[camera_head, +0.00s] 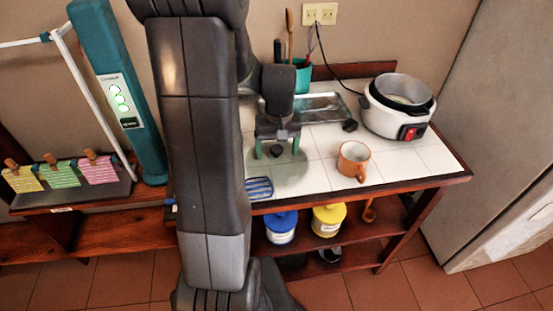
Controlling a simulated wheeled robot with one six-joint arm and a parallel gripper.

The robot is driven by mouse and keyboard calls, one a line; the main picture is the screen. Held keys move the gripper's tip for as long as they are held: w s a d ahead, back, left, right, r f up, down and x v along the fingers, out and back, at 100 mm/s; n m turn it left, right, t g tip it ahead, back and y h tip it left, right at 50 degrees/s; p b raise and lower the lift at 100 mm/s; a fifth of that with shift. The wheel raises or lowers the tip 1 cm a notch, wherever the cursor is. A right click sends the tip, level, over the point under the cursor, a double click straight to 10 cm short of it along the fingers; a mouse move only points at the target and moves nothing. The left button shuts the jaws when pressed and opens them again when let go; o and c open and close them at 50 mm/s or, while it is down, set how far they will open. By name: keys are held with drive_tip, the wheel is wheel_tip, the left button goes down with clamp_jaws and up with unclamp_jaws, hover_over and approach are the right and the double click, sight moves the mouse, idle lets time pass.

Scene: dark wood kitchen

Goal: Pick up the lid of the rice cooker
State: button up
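The white rice cooker (390,121) stands at the back right of the tiled table. It is open on top, with a dark rim, a silver inner pot and something pale inside. A round, greenish, see-through lid (290,178) appears to lie on the tiles left of the cooker, partly hidden by my gripper. A dark knob-like piece shows between the fingers. My gripper (278,151) points down over the lid's far part, its two green-tipped fingers apart on either side of that piece. I cannot tell whether the fingers touch it.
An orange mug (353,160) stands right of the lid. A metal tray (318,109) and a teal utensil holder (302,77) are behind. A blue slotted piece (259,188) lies at the front edge. Blue-lidded (281,228) and yellow-lidded (328,221) jars stand on the shelf below.

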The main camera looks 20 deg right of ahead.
drive_tip(key=shift+s+a+f, duration=0.15)
drive_tip(key=shift+s+f, duration=0.05)
clamp_jaws()
